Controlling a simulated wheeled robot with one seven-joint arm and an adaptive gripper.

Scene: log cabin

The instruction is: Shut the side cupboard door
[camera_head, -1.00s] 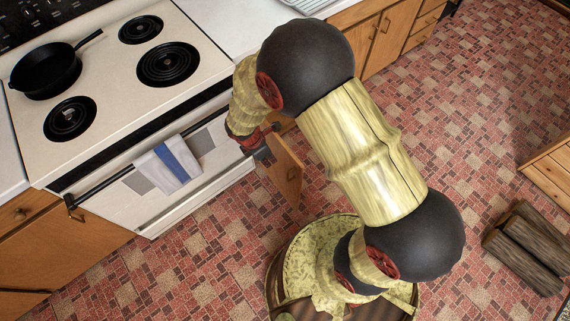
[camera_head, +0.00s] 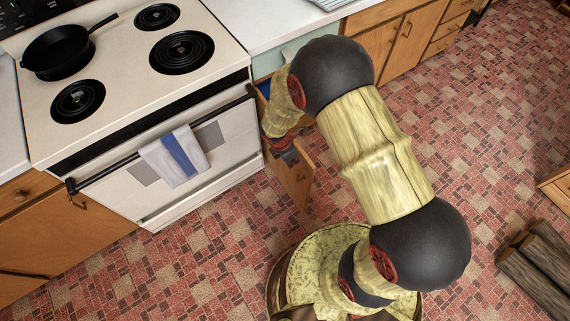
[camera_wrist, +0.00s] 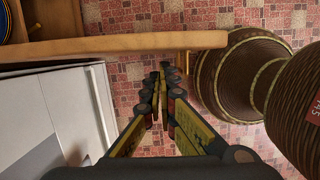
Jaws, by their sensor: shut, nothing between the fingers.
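The side cupboard door (camera_head: 294,184) is brown wood and stands open, jutting out from the counter just right of the stove. In the wrist view its edge (camera_wrist: 120,44) runs across the top, with a small brass handle (camera_wrist: 186,62) near its free end. My gripper (camera_head: 288,158) is at the door, partly hidden in the head view. In the wrist view my gripper (camera_wrist: 163,86) is shut and empty, pointing down on the handle side, between door and stove. I cannot tell whether it touches the door. The cupboard opening (camera_head: 264,88) is mostly hidden behind my arm.
The white stove (camera_head: 215,162) with a towel (camera_head: 174,157) on its rail stands close left of the door. A black pan (camera_head: 58,52) sits on it. A blue item (camera_head: 263,88) shows inside the cupboard. Logs (camera_head: 538,268) lie at right. Tiled floor beyond the door is clear.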

